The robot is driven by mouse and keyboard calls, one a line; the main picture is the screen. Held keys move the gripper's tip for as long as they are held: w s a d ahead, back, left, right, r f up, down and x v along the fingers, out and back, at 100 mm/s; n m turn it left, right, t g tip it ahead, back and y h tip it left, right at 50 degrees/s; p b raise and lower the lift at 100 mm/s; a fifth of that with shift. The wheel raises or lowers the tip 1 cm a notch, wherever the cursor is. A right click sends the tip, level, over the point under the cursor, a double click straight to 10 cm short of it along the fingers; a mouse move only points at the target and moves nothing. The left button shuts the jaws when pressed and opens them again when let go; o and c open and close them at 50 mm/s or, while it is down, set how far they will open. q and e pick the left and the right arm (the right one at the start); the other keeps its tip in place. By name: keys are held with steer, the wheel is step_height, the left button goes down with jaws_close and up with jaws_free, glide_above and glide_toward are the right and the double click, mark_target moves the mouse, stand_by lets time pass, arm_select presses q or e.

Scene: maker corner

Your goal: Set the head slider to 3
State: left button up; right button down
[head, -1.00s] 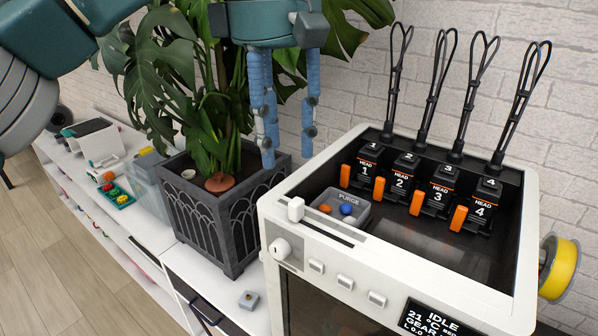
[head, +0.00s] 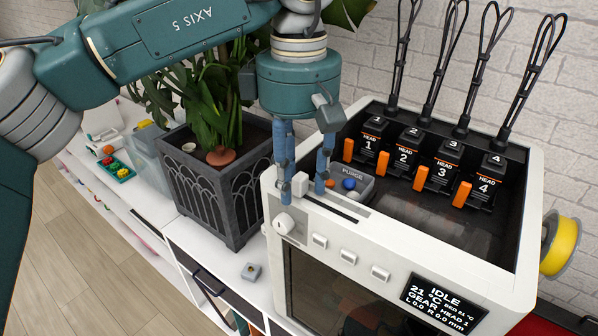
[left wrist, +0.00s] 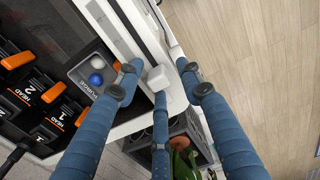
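The white head slider knob (head: 300,183) stands at the left end of its dark slot (head: 335,208) on the front top edge of the white printer (head: 370,240). My left gripper (head: 304,188) points down over it with blue fingers on either side. In the left wrist view the knob (left wrist: 158,76) sits between the spread fingertips (left wrist: 159,84), with gaps at both sides; a third finger is close behind it. The left gripper is open. The display (head: 440,303) reads IDLE and seems to show HEAD 1. My right gripper is not in view.
Orange-tabbed heads numbered 1 to 4 (head: 420,165) stand inside the printer, beside the purge tray (head: 352,187). A round knob (head: 284,224) and several buttons (head: 350,257) are on the front. A planter (head: 215,190) stands left. A yellow spool (head: 561,247) hangs at right.

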mark_target(334, 210)
arm_select(q)
steer(key=shift+s, duration=0.1)
steer(key=shift+d, duration=0.15)
steer(key=c, duration=0.7)
jaws_close()
steer(key=s+d, duration=0.1)
steer(key=d, duration=0.1)
steer(key=s+d, duration=0.2)
steer(key=shift+s+d+b, duration=0.1)
steer(key=shift+d+b, duration=0.15)
steer(key=shift+b, duration=0.1)
steer(key=shift+s+d+r, duration=0.1)
steer(key=shift+s+d, duration=0.05)
steer(key=shift+d, duration=0.1)
steer(key=shift+a, duration=0.15)
steer(key=o, duration=0.7)
jaws_free()
step_height(334, 210, up, 12)
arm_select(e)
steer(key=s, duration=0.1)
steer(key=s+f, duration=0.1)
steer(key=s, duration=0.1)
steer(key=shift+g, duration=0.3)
